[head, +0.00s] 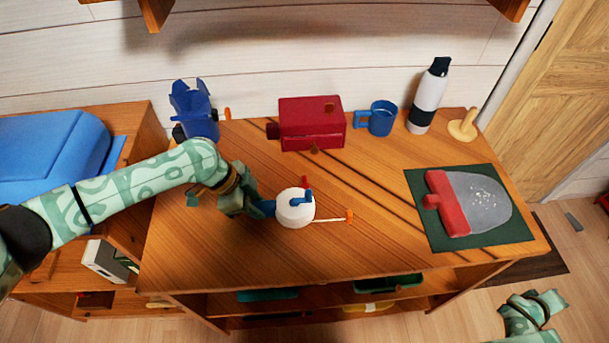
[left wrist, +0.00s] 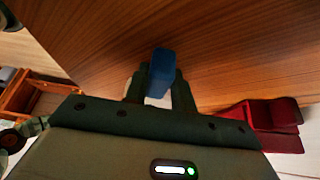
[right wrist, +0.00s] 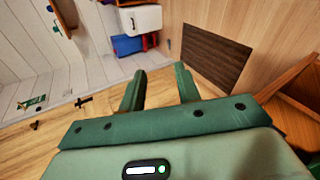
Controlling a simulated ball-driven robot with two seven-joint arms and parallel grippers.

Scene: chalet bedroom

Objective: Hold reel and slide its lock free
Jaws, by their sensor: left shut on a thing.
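The reel (head: 294,212) is a white round drum with a blue part on its face and a small red piece (head: 307,182) at its top edge, possibly the lock. A thin pale line runs right from it to an orange tab (head: 349,216). My left gripper (head: 262,208) is shut on the reel's blue handle, left of the drum. In the left wrist view the blue handle (left wrist: 161,72) sits between the fingers, which hide part of the drum. My right gripper (head: 537,303) is off the table's front right; the right wrist view shows its fingers (right wrist: 158,86) apart and empty.
On the table (head: 215,255) stand a blue device (head: 194,112), a red box (head: 312,125), a blue mug (head: 381,118), a bottle (head: 428,97) and a wooden stand (head: 463,126). A dark green mat (head: 423,225) with a red-and-grey item lies right. The front middle is clear.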

